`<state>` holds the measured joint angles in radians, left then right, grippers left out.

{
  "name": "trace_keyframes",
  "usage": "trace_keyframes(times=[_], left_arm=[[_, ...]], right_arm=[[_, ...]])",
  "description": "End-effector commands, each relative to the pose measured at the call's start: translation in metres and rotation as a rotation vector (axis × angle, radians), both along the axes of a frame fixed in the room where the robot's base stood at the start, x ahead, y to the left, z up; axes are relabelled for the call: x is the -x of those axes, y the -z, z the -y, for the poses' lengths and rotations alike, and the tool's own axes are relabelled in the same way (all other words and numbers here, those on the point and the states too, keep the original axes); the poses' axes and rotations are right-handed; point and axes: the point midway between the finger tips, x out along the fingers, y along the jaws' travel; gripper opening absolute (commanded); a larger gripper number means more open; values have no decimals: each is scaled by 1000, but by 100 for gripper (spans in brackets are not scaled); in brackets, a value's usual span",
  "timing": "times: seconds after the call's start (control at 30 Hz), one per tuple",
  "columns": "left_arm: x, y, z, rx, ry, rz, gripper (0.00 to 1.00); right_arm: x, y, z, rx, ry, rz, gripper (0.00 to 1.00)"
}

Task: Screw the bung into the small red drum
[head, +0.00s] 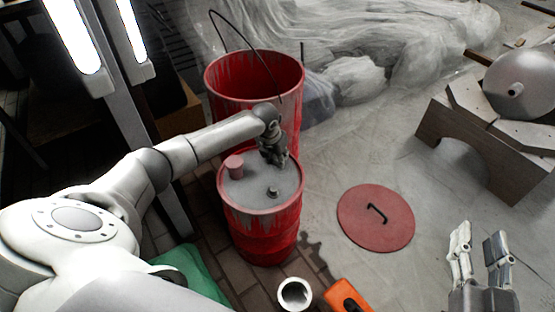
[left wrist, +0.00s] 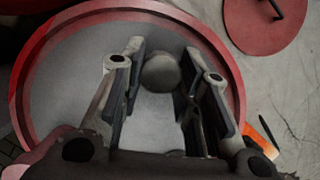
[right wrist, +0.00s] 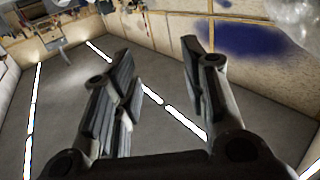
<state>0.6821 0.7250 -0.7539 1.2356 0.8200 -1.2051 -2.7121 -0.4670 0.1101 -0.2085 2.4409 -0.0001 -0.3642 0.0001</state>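The small red drum (head: 262,235) stands upright with a grey top, which also shows in the left wrist view (left wrist: 75,85). A small dark knob, likely the bung (head: 272,192), sits on the top near its front right. A rounded grey knob (left wrist: 161,73) shows between my left fingertips in the left wrist view, apparently the same piece. Whether it is seated in a hole cannot be told. My left gripper (head: 275,158) points down over the drum top, fingers apart. My right gripper (head: 480,243) is open and empty, away at the right.
A larger open red drum (head: 253,82) is directly behind. A red lid (head: 365,228) lies right. A white cup (head: 295,293) and orange object (head: 347,296) are in front. A wooden stand (head: 470,142) is far right.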

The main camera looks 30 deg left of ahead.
Motion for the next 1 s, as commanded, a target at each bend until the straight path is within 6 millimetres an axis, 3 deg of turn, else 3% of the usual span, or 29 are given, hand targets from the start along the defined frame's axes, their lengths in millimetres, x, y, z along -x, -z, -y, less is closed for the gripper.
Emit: trace_keyframes(times=[0.13,0.47,1.0], left_arm=[[0,1,0,0,0,-1,3],[1,-1,0,0,0,-2,3],[0,-6,0,0,0,-1,3]], right_arm=[[0,0,0,0,0,0,40],[0,6,0,9,1,-37,40],[5,32,7,40,13,-162,40]])
